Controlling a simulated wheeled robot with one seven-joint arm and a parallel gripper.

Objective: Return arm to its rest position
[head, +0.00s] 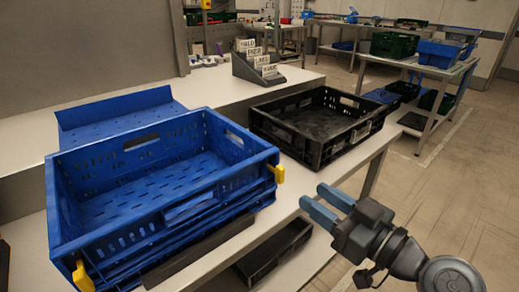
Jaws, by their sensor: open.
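My gripper (326,205) shows in the head view at the lower right, at the end of my arm. Its two blue-grey fingers are apart, with nothing between them. It is in front of the table's right edge, to the right of a large blue crate (162,225) and nearer than a black crate (352,142). The blue crate is empty, with yellow clips at its corners, and seems stacked on another blue crate. The black crate looks empty and sits on the table to the right.
The white table (262,229) has its front edge close to my gripper. A lower shelf holds another black crate (272,253). A card holder (257,68) stands behind on the table. Open floor (455,190) lies to the right, with a crate-laden workbench (426,68) farther back.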

